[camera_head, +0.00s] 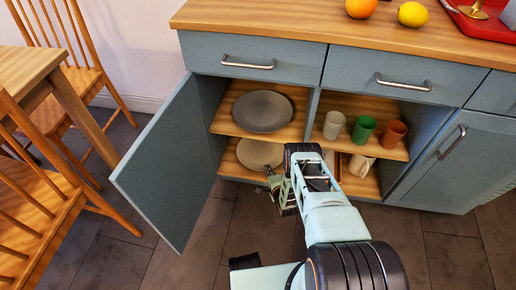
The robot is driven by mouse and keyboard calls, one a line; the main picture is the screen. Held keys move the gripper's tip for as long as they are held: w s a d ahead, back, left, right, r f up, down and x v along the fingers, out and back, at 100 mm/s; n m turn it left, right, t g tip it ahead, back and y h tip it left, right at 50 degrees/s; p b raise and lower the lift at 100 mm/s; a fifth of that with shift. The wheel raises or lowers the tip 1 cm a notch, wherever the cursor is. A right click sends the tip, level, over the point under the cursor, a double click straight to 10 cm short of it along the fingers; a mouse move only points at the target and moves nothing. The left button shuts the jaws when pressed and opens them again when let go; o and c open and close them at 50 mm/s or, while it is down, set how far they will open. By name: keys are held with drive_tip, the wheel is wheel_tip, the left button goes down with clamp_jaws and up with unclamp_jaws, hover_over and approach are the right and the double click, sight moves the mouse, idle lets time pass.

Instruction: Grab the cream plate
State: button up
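The cream plate (258,152) lies on the lower shelf of the open cabinet, on the left side, below a grey plate (262,111) on the upper shelf. My gripper (272,180) is low in front of the lower shelf, just below the cream plate's front right edge in the picture. My arm hides part of the plate's right side and of the shelf. The fingers are small and dark here, so I cannot tell whether they are open or shut, or whether they touch the plate.
The cabinet door (170,165) stands open at the left. A white cup (333,125), a green cup (363,130) and a brown cup (392,134) stand on the right upper shelf; a cream mug (360,165) is below. Wooden chairs (40,215) are at the left.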

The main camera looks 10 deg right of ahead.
drive_tip(key=shift+w, duration=0.15)
clamp_jaws()
drive_tip(key=shift+r, duration=0.1)
